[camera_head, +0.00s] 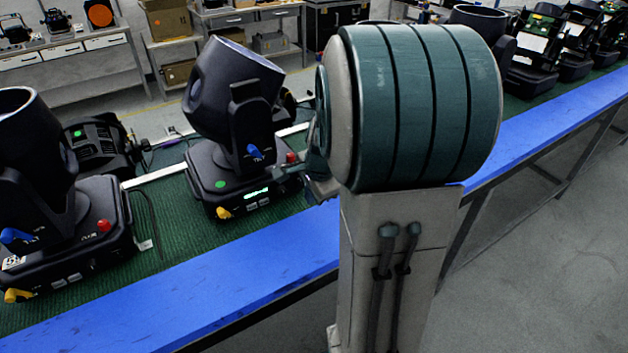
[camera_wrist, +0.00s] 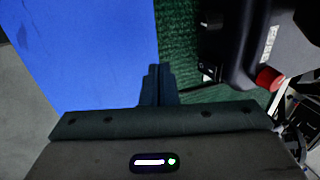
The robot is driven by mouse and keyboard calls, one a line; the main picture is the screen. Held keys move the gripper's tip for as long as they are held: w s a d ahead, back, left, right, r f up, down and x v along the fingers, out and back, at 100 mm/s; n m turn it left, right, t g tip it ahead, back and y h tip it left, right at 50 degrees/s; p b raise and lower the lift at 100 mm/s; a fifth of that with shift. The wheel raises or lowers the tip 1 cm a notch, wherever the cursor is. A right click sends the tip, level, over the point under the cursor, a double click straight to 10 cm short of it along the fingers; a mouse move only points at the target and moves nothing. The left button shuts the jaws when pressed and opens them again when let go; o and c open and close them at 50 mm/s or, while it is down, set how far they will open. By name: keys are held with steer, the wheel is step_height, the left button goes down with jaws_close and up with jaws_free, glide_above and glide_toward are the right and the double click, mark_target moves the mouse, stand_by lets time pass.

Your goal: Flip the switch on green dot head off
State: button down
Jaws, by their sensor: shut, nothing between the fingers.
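The green dot head (camera_head: 232,95) is a black moving light on the belt. Its base (camera_head: 240,180) bears a green dot (camera_head: 220,184), a lit green display (camera_head: 256,193), a red knob (camera_head: 291,158), a blue knob (camera_head: 254,151) and a yellow knob (camera_head: 223,212). I cannot tell which part is the switch. In the wrist view the base (camera_wrist: 232,45) and red knob (camera_wrist: 268,78) are at upper right. My gripper (camera_wrist: 158,75) is shut and empty, over the belt left of the base, apart from it in that view. In the head view my gripper (camera_head: 282,172) overlaps the base's right side.
The green belt (camera_head: 165,215) has a blue rail (camera_head: 230,285) along its front. Another black head (camera_head: 60,190) stands to the left, and several more stand at upper right. A black unit (camera_head: 98,145) lies behind. My arm hides the belt right of the green dot head.

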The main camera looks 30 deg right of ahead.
mark_target(300, 182)
steer(key=shift+w+f+p, duration=0.25)
steer(key=shift+w+p, duration=0.05)
steer(key=shift+w, duration=0.75)
steer(key=shift+w+f+p, duration=0.2)
steer(key=shift+w+p, duration=0.1)
steer(key=shift+w, duration=0.7)
